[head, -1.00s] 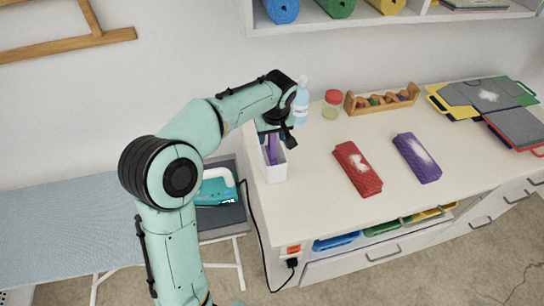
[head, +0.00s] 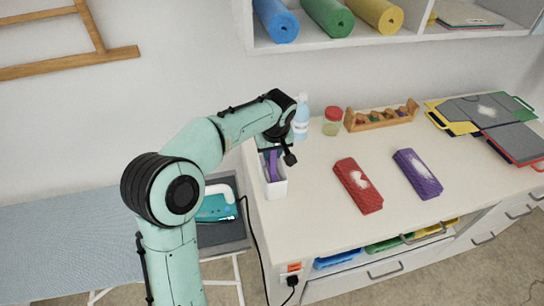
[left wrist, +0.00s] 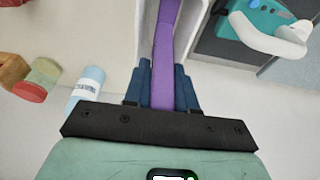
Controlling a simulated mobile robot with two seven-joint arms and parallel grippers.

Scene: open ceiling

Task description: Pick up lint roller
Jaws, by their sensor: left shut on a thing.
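The lint roller shows as a purple handle (head: 272,165) standing in a white open-topped holder (head: 276,188) at the counter's left end. My left gripper (head: 273,151) is above the holder, with its fingers around the handle. In the left wrist view the purple handle (left wrist: 163,60) runs between the two dark blue fingers of my left gripper (left wrist: 164,85), which are shut on it. The handle's lower part is still inside the holder, and the roller head cannot be made out. My right gripper is in neither view.
A blue-and-white bottle (head: 301,121), a red-lidded jar (head: 332,121) and a wooden rack (head: 381,116) stand behind. A teal iron (head: 214,206) sits left of the counter. A shelf (head: 400,37) overhangs the back.

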